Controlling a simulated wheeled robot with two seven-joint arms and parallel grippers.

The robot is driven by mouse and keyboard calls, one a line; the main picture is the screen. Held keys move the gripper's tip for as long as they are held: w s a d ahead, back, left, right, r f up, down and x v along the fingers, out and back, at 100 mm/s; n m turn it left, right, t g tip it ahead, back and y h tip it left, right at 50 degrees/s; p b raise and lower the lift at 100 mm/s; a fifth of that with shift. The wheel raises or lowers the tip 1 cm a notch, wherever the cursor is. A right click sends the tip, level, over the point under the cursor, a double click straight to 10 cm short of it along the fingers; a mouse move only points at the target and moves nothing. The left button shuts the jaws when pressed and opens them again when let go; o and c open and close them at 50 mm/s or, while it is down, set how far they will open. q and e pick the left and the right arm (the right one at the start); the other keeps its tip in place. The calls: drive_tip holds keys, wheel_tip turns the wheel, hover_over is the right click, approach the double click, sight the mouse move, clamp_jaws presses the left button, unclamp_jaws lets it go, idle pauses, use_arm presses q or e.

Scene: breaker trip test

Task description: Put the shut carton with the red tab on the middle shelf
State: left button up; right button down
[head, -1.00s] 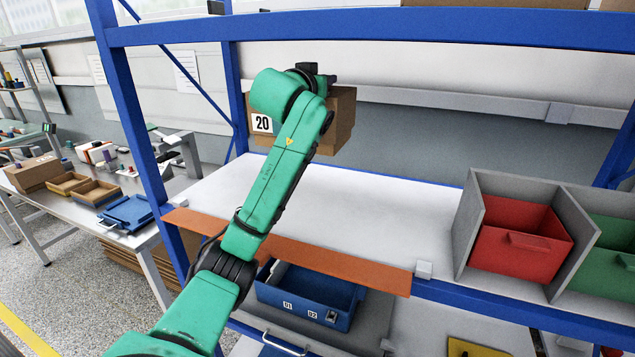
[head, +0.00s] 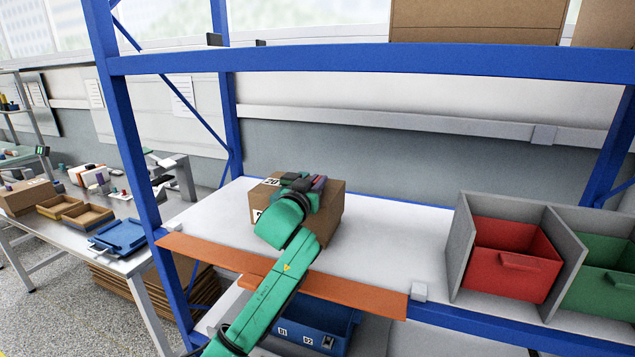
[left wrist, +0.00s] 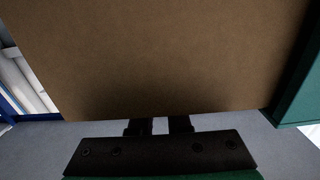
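The brown carton (head: 330,213) with a white "20" label is at the left part of the middle shelf (head: 385,240), upright and at or just above its surface; I cannot tell if it touches. Its top looks shut. Small red and dark shapes show at its top beside my wrist; I cannot tell whether one is the red tab. My left gripper (head: 300,190) is at the carton's near upper side. In the left wrist view the carton (left wrist: 160,55) fills the upper picture and hides the fingertips of the gripper (left wrist: 158,126). My right gripper is out of view.
An orange strip (head: 350,292) runs along the shelf's front edge. A red bin (head: 510,262) and a green bin (head: 605,290) stand in grey dividers at the right. The shelf between carton and dividers is clear. A blue upper beam (head: 380,58) crosses above. A blue bin (head: 315,335) is below.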

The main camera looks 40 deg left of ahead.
use_arm(q)
drive_tip(key=o, duration=0.4)
drive_tip(key=shift+c, duration=0.2)
drive_tip(key=shift+d, duration=0.1)
drive_tip(key=shift+s, duration=0.1)
drive_tip(key=shift+s+d+f, duration=0.1)
drive_tip(key=shift+s, duration=0.2)
drive_tip(key=b+v, duration=0.3)
drive_tip(key=v, duration=0.8)
drive_tip(key=shift+s, duration=0.1)
